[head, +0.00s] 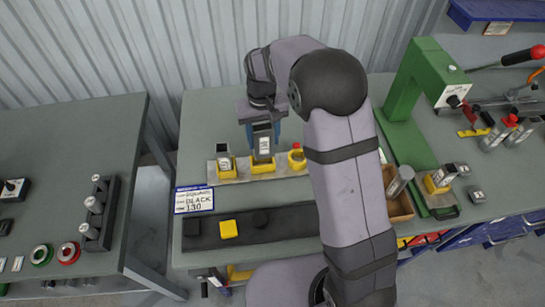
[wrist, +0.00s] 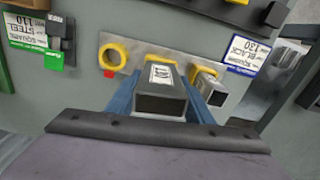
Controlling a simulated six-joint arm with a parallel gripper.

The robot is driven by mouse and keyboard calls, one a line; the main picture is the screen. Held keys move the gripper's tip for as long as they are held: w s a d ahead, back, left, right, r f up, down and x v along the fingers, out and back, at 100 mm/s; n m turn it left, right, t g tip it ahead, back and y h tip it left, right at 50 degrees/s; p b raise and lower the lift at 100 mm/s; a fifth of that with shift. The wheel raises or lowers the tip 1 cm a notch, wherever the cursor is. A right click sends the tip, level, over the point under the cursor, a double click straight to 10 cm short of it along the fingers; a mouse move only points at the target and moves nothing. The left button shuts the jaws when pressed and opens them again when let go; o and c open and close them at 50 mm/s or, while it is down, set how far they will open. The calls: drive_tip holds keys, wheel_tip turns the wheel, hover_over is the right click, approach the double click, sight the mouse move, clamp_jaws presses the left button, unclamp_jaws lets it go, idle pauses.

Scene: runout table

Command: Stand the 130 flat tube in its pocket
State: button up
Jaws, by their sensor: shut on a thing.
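The flat tube (head: 263,143) is dark grey with a white label and stands upright in my gripper (head: 264,132). The blue fingers are shut on its sides. Its lower end is at the middle yellow pocket (head: 264,166) of the metal plate; I cannot tell whether it is inside or just above. In the wrist view the open top of the tube (wrist: 161,103) faces the camera, between the fingers (wrist: 162,100), and hides most of the pocket.
A smaller tube (head: 223,158) stands in the left pocket. An empty yellow ring (head: 297,160) with a red knob is on the right. A card (head: 194,199) reads BLACK 130. A dark strip (head: 252,231) with a yellow block lies in front. A green press (head: 410,85) stands right.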

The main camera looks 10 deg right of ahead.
sight(262, 152)
drive_tip(key=shift+w+a+r+m, duration=0.1)
drive_tip(key=shift+w+r+m, duration=0.2)
drive_tip(key=shift+w, duration=0.25)
drive_tip(key=shift+w+a+r+m, duration=0.1)
drive_tip(key=shift+w+r+m, duration=0.1)
drive_tip(key=shift+w+r, duration=0.25)
drive_tip(key=shift+f+b, duration=1.55)
drive_tip(key=shift+f, duration=1.45)
drive_tip(key=shift+f+b, duration=1.1)
drive_tip(key=shift+f, duration=1.45)
drive_tip(key=o, duration=1.2)
drive_tip(key=shift+o, duration=0.2)
drive_tip(key=shift+r, duration=0.1)
